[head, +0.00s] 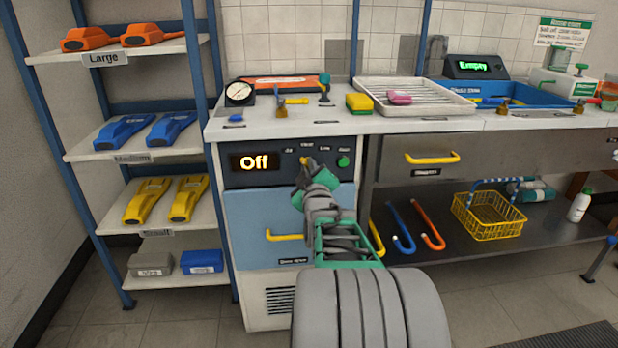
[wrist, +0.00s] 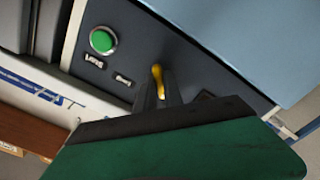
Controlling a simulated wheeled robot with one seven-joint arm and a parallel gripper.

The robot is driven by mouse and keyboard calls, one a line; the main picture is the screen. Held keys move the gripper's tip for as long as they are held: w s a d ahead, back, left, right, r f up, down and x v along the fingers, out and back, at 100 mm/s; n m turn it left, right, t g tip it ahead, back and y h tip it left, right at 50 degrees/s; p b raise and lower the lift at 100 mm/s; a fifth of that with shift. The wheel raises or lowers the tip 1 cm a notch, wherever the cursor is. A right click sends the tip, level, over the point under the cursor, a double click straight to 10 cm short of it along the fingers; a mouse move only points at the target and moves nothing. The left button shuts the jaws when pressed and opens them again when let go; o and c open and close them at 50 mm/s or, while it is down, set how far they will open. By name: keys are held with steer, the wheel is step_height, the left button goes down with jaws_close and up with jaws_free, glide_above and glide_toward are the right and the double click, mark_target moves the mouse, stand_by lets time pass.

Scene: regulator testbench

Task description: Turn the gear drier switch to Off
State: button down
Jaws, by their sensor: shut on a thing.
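The gear drier (head: 240,235) is a cabinet with a dark control panel (head: 258,177) and a blue front below it. Its display (head: 255,162) reads "Off" in orange. The yellow switch (wrist: 157,76) sticks out of the panel in the wrist view, with its tip between my fingers. My gripper (head: 307,166) is at the panel, shut on the switch; it also shows in the wrist view (wrist: 158,92). Small labels sit above the switch in the head view, partly too small to read. My gripper hides part of the panel.
A green button (head: 343,161) is on the panel right of my gripper. The drawer's yellow handle (head: 284,236) juts out below. A shelf rack (head: 140,150) with fins stands at left. A yellow basket (head: 489,216) and hooked bars (head: 401,228) are at right.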

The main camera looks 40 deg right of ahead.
steer(key=shift+f+n+b, duration=0.1)
steer(key=shift+n+b, duration=0.25)
steer(key=shift+n, duration=0.15)
steer(key=c, duration=1.5)
jaws_free()
steer(key=shift+o, duration=0.2)
steer(key=p+v, duration=0.2)
steer(key=v, duration=0.5)
steer(key=shift+s+a, duration=0.25)
steer(key=shift+s, duration=0.1)
